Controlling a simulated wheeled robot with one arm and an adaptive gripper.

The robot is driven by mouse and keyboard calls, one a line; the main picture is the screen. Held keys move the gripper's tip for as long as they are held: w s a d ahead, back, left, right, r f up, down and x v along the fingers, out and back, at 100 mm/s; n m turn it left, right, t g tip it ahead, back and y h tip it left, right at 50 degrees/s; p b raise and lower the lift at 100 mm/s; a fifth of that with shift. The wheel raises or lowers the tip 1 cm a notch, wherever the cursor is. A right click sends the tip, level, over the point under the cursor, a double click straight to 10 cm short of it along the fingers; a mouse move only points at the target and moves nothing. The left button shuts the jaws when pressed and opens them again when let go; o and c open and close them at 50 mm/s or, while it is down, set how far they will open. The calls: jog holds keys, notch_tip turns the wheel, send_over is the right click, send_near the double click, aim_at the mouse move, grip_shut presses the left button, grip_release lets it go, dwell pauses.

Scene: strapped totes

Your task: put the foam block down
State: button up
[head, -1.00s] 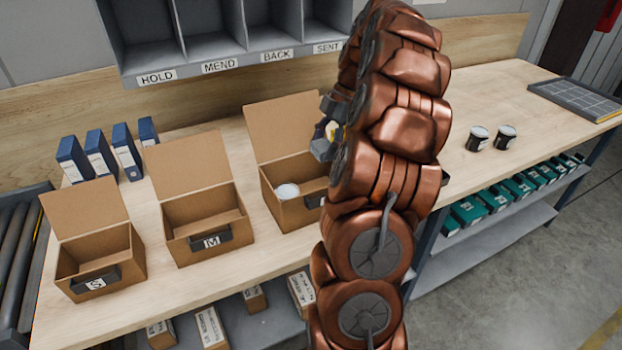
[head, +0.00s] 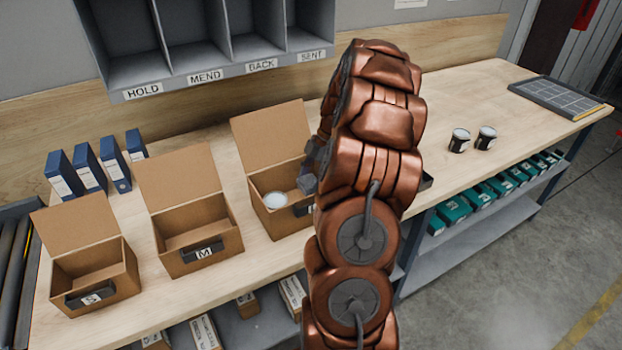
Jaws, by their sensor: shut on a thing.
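My gripper (head: 308,181) shows only as a small dark grey part at the left edge of my copper arm, by the right side of the third box (head: 292,224). Its fingertips are mostly hidden behind the arm. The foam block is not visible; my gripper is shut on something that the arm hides. The third box is open, with its lid up, and a round white-topped thing (head: 275,200) is inside it. My arm covers the box's right part and front label.
Open boxes labelled S (head: 98,290) and M (head: 200,259) stand to the left. Blue binders (head: 90,170) stand behind them. Grey pigeonholes (head: 205,75) hang above. Two dark cans (head: 460,140) and a gridded tray (head: 560,97) are at the right. The bench between box and cans is partly hidden.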

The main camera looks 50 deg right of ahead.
jog(key=shift+f+b, duration=0.7)
jog(key=shift+b, duration=0.25)
jog(key=o, duration=0.7)
jog(key=shift+r, duration=0.1)
jog(key=shift+r, duration=0.1)
jog(key=shift+r+p, duration=0.65)
jog(key=shift+p, duration=0.5)
jog(key=shift+d+b, duration=0.15)
jog(key=shift+b, duration=0.25)
jog(key=shift+b+v, duration=1.85)
jog(key=shift+v, duration=3.9)
